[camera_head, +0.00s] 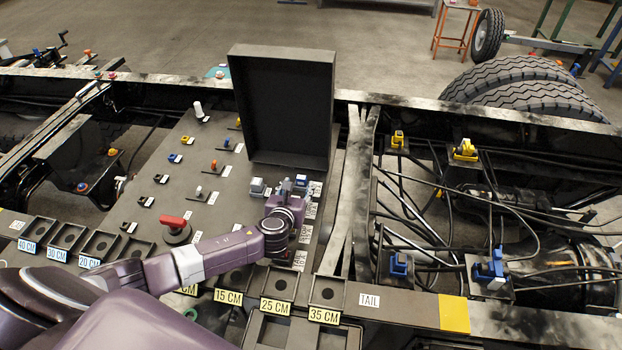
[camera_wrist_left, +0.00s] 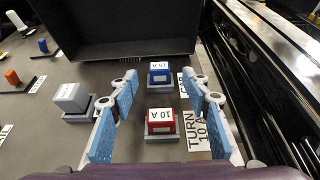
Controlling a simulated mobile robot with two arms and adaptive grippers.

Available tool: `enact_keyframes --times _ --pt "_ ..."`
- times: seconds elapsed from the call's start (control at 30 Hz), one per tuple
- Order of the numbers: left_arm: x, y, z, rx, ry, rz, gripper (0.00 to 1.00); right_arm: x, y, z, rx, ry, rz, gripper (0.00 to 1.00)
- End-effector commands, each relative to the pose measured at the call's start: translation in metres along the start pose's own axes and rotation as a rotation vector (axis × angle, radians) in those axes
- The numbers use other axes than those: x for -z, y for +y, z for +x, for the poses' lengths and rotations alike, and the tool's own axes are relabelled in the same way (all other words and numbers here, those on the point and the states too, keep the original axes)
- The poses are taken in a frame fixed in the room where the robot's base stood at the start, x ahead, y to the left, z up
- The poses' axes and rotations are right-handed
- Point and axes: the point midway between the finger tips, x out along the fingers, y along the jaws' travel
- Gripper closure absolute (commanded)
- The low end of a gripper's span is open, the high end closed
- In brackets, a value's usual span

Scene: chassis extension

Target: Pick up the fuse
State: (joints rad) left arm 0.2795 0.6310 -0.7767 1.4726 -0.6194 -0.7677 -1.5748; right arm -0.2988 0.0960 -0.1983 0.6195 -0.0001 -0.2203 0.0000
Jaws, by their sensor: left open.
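A red fuse marked 10 A (camera_wrist_left: 160,121) sits upright in a grey holder on the panel in the left wrist view. A blue fuse marked 15 A (camera_wrist_left: 159,73) sits in a holder just beyond it. My left gripper (camera_wrist_left: 161,82) is open, its blue-padded fingers apart on either side of the red fuse's column, with nothing held between them. In the head view my left gripper (camera_head: 292,188) is over the right edge of the panel, in front of the open box lid, and it hides the red fuse. My right gripper is not in view.
A grey block (camera_wrist_left: 72,97) stands in a holder left of the fuses. A dark open lid (camera_head: 284,105) rises behind them. A red-handled switch (camera_head: 175,228) and several small switches are on the panel. Chassis rails and cables lie to the right.

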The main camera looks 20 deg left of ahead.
Motion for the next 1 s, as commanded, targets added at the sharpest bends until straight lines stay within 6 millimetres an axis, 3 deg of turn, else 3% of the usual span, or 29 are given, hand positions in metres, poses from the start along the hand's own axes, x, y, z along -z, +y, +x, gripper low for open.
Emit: enact_keyframes --times 0.27,0.6,1.0 --pt "-0.002 0.000 0.016 0.000 -0.001 -0.004 0.56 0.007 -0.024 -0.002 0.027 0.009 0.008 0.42" --pt "-0.004 0.000 0.054 -0.002 0.000 -0.005 0.56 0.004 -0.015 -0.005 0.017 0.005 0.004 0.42" --pt "-0.004 0.000 0.062 0.000 0.000 -0.004 0.56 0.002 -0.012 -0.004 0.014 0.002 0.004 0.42"
